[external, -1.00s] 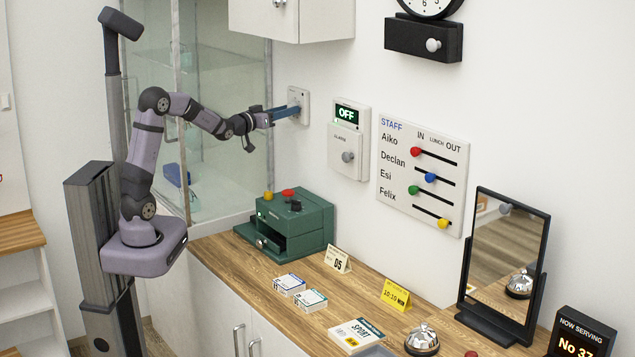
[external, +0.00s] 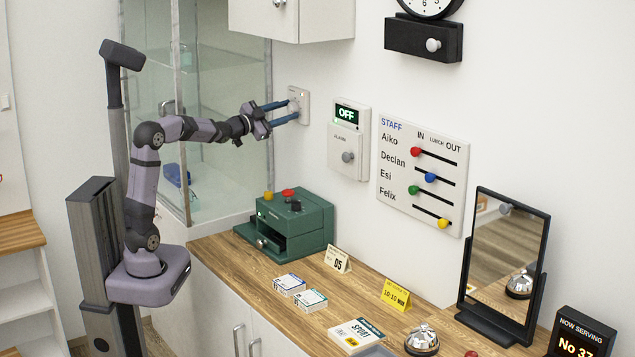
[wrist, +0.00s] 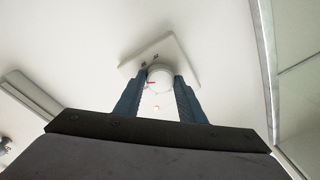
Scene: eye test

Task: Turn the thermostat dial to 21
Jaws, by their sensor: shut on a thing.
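The thermostat is a pale square plate (external: 304,98) on the wall, left of the OFF box. In the wrist view its plate (wrist: 176,48) sits askew and carries a round white dial (wrist: 160,74) with a red mark pointing left. Small dark marks beside the dial are too small to read. My gripper (external: 294,109) is at the plate, its two blue fingers one above the other. In the wrist view the fingers (wrist: 160,82) stand on either side of the dial and are shut on it. The fingers hide part of the dial's sides.
To the right on the wall are an alarm box (external: 348,140) showing OFF and a staff board (external: 422,180) with colored sliders. A glass cabinet (external: 222,120) stands close on the left. A green machine (external: 305,222) sits on the counter below. A wall cupboard (external: 290,18) hangs above.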

